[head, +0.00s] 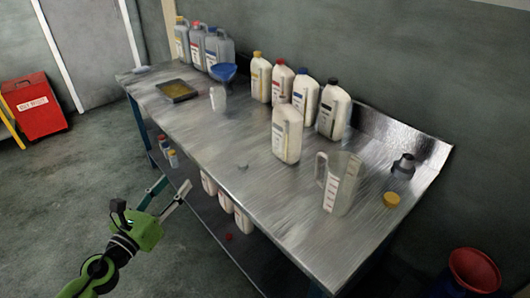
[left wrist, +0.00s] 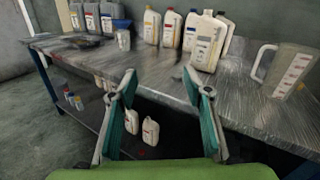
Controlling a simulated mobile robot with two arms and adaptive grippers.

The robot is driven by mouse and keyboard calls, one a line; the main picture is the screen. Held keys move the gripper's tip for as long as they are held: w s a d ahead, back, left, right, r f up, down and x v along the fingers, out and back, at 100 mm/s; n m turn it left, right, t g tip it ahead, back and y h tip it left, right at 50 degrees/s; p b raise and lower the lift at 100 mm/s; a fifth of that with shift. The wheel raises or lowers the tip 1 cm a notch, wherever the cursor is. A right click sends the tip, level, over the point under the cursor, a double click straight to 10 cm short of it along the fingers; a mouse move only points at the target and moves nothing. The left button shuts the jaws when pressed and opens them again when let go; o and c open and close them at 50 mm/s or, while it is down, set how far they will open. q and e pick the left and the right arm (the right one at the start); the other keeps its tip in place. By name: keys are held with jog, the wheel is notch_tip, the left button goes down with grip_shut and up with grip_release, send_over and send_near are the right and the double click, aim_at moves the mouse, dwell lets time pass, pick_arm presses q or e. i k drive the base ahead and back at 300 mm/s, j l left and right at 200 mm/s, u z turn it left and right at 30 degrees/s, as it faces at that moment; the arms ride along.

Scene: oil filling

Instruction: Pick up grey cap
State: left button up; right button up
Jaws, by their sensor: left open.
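A small grey cap (head: 242,167) seems to lie flat on the metal table, left of the jug and in front of the front white bottle (head: 287,135). It is tiny and hard to make out, and I cannot pick it out in the left wrist view. My left gripper (head: 172,189) is open and empty, off the table's front edge and left of the cap. In the left wrist view its two fingers (left wrist: 160,88) stand wide apart, pointing toward the table. My right gripper does not show.
A clear measuring jug (head: 340,185), a yellow cap (head: 391,200) and a dark grey piece (head: 403,166) are on the right of the metal table (head: 270,200). Several bottles stand behind. A blue funnel (head: 223,72) and a tray (head: 177,91) are farther left. A lower shelf holds white bottles (head: 226,201).

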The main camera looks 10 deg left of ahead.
aim_at(243, 165)
jog(key=i+j+z, duration=0.2)
jog(key=j+z, duration=0.2)
jog(key=i+j+z, duration=0.1)
jog(key=j+z, duration=0.7)
jog(key=j, duration=0.2)
